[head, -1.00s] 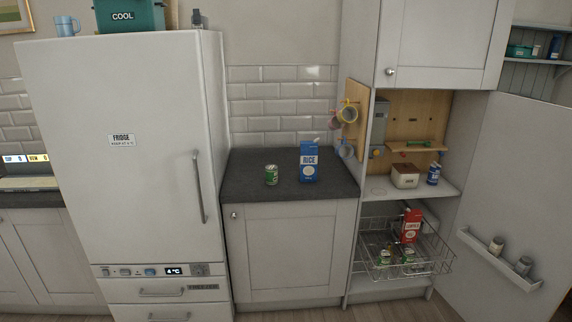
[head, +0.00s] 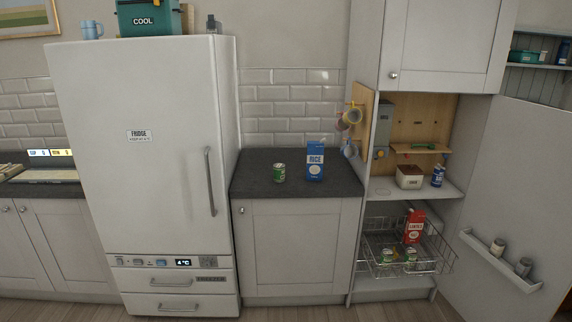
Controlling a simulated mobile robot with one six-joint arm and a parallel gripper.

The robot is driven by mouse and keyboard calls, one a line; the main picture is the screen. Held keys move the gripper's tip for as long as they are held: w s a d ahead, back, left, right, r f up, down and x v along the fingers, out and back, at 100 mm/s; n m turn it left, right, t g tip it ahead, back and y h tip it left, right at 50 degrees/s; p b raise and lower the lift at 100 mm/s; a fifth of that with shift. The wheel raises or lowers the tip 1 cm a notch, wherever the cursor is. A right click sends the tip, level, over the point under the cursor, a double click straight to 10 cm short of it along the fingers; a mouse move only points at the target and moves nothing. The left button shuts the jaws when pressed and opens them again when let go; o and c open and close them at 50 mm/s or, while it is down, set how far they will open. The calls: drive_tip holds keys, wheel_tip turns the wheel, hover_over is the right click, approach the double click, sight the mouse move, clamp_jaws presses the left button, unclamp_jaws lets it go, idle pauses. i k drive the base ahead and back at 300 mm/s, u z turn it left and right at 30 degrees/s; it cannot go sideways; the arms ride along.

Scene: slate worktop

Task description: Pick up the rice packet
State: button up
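The rice packet (head: 315,161) is a blue and white carton marked RICE in the head view. It stands upright on the slate worktop (head: 257,187), towards the right side and the tiled wall. My gripper is not in view.
A tall white fridge (head: 150,190) borders the worktop on the left. On the right, an open cupboard holds mugs on hooks, a box (head: 409,177), a blue can (head: 438,176) and a wire basket (head: 402,256) pulled out with a red carton. The worktop front is clear.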

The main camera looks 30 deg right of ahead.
sight(315, 149)
drive_tip(key=u, duration=0.15)
drive_tip(key=i, duration=1)
drive_tip(key=u, duration=0.1)
drive_tip(key=k, duration=0.95)
drive_tip(key=z, duration=0.2)
drive_tip(key=i, duration=0.7)
drive_tip(key=u, duration=0.05)
